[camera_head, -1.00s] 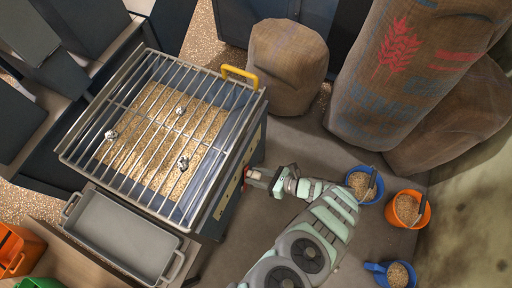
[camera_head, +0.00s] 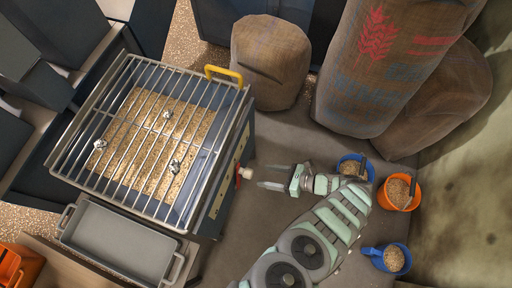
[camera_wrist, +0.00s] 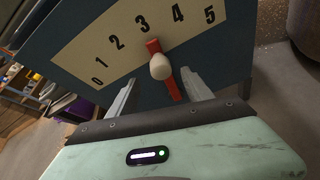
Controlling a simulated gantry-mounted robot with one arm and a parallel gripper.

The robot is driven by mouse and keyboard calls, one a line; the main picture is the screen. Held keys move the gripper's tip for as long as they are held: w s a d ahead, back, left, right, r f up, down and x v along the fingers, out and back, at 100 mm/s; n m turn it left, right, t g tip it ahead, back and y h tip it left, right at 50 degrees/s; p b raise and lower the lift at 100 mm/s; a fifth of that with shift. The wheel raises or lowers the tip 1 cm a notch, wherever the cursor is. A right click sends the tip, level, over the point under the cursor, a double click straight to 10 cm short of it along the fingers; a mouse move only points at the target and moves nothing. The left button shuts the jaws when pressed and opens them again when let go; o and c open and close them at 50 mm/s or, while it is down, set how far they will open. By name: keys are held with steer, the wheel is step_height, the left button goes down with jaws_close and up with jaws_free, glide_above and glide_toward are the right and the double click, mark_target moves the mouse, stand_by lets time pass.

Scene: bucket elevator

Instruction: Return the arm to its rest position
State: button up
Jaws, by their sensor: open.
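My gripper (camera_head: 268,186) is open and empty, just right of the hopper's side panel in the head view. In the wrist view its two fingers (camera_wrist: 160,98) stand apart with the red lever (camera_wrist: 171,86) and its pale knob (camera_wrist: 159,66) ahead, between and beyond them. The lever lies over a cream number scale (camera_wrist: 110,55) marked 0 to 5 and stands near the 3. In the head view the pale knob (camera_head: 246,172) shows at the hopper's side, apart from the fingertips. My arm reaches in from the bottom of the picture.
A barred hopper (camera_head: 150,135) holds grain, with several shiny lumps about the grate. A grey tray (camera_head: 120,242) sits in front. Several buckets, including an orange one (camera_head: 397,193), stand right of my arm. Sacks (camera_head: 270,62) stand behind. Bare floor lies between hopper and sacks.

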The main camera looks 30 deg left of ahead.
steer(key=shift+v, duration=1.15)
